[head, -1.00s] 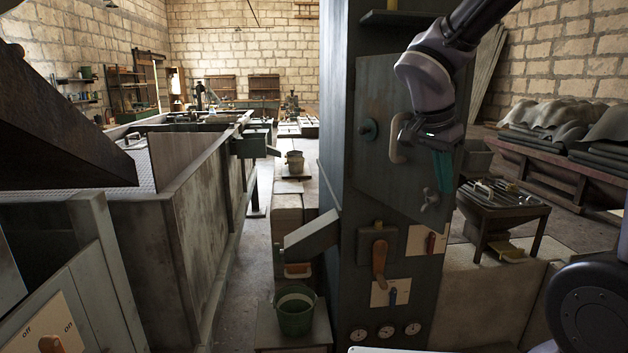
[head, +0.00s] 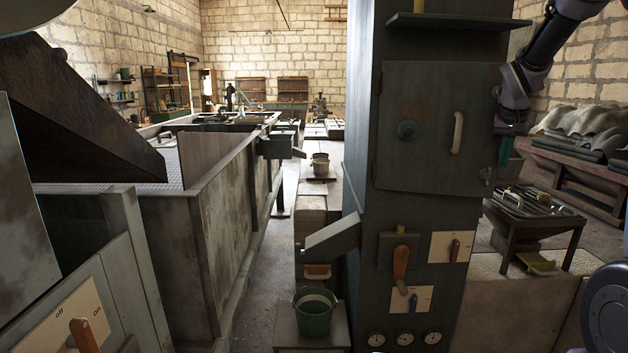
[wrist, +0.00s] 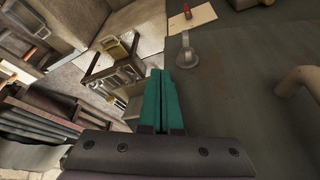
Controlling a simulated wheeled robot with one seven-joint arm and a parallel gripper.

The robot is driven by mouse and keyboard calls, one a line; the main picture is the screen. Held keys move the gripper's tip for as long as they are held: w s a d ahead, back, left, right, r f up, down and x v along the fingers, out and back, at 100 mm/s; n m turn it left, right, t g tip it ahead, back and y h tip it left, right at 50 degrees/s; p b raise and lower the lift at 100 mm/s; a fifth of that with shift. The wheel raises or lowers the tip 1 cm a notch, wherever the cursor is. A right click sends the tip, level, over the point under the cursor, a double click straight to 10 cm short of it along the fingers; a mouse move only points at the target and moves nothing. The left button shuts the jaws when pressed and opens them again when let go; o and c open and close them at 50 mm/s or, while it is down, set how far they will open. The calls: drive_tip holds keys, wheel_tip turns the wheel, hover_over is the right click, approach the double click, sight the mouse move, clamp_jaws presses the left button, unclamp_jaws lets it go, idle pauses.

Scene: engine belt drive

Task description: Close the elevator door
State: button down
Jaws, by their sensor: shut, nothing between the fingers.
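The elevator door (head: 425,85) is a grey metal panel on the front of the tall dark elevator column (head: 365,75). It looks nearly flush with the column; I cannot tell whether a small gap is left. It has a pale curved handle (head: 457,133) and a small metal latch (head: 486,176) at its lower right corner. The latch also shows in the wrist view (wrist: 187,57). My gripper (head: 505,152) is at the door's right edge, above the latch. Its teal fingers (wrist: 161,76) are together and empty. Whether they touch the door is unclear.
Below the door are an orange-handled lever (head: 400,265) and several gauges. A small table with metal parts (head: 530,205) stands right of the column. A green bucket (head: 314,315) stands lower left.

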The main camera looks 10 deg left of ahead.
drive_tip(key=w+n, duration=0.1)
drive_tip(key=w, duration=0.2)
drive_tip(key=w+n, duration=0.1)
drive_tip(key=w, duration=0.2)
drive_tip(key=w+n+y, duration=0.1)
drive_tip(key=w, duration=0.2)
drive_tip(key=shift+w+a+r, duration=0.15)
drive_tip(key=shift+w+a, duration=0.1)
drive_tip(key=shift+r, duration=0.1)
drive_tip(key=shift+s, duration=0.1)
